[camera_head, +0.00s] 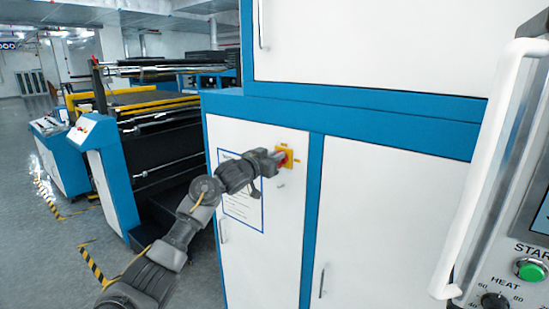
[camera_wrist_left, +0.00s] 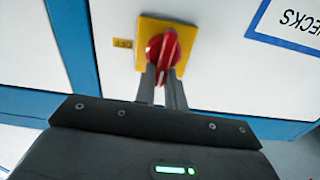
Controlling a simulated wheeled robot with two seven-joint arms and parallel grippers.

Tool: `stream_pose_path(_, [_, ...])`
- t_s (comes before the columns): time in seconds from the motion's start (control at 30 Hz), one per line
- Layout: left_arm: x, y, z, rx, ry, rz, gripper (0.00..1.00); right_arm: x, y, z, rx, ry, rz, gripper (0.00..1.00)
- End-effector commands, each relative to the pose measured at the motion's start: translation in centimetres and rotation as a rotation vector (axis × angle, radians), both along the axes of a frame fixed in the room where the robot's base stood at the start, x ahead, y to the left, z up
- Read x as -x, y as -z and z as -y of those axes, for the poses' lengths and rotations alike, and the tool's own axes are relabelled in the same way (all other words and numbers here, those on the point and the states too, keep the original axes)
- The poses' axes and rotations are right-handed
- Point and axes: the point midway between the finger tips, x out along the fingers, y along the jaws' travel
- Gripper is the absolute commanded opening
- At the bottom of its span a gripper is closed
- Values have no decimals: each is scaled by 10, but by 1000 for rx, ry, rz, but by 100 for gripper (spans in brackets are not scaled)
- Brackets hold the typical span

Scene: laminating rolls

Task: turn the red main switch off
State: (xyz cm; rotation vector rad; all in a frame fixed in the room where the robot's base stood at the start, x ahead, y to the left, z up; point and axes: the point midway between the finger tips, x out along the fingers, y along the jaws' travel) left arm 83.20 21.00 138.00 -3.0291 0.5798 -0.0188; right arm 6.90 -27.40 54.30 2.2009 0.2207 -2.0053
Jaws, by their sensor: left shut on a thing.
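The red main switch (camera_head: 281,157) is a red rotary knob on a yellow square plate (camera_head: 289,152), set on a white cabinet door. In the left wrist view the red knob (camera_wrist_left: 168,48) stands on its yellow plate (camera_wrist_left: 187,36), with its grip ridge close to upright in the picture, slightly tilted. My left gripper (camera_head: 275,159) reaches the knob from the left. In the left wrist view its two fingers (camera_wrist_left: 162,78) are shut on the lower part of the knob's ridge. The fingertips hide part of the knob. My right gripper is not in view.
The white door (camera_head: 262,262) has blue framing and a blue-bordered notice (camera_head: 240,210). A white handle bar (camera_head: 490,165) and a control panel with a green START button (camera_head: 530,270) stand at right. Black rollers (camera_head: 160,150) and open floor (camera_head: 30,230) lie at left.

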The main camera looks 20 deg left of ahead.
Motion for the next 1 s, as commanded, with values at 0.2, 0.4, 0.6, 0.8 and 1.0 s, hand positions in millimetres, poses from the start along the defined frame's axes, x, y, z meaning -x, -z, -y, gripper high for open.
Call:
stream_pose_path(0.2, [1,3,2,-136,-1,54,0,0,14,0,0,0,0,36])
stream_pose_path(0.4, [2,5,6,-309,-1,123,0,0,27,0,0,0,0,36])
stream_pose_path(0.6, [3,7,8,-486,-3,192,0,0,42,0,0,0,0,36])
stream_pose_path(0.8, [4,9,11,-664,-3,263,0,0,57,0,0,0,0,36])
stream_pose_path(1.0, [5,12,12,-840,-4,332,0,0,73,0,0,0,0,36])
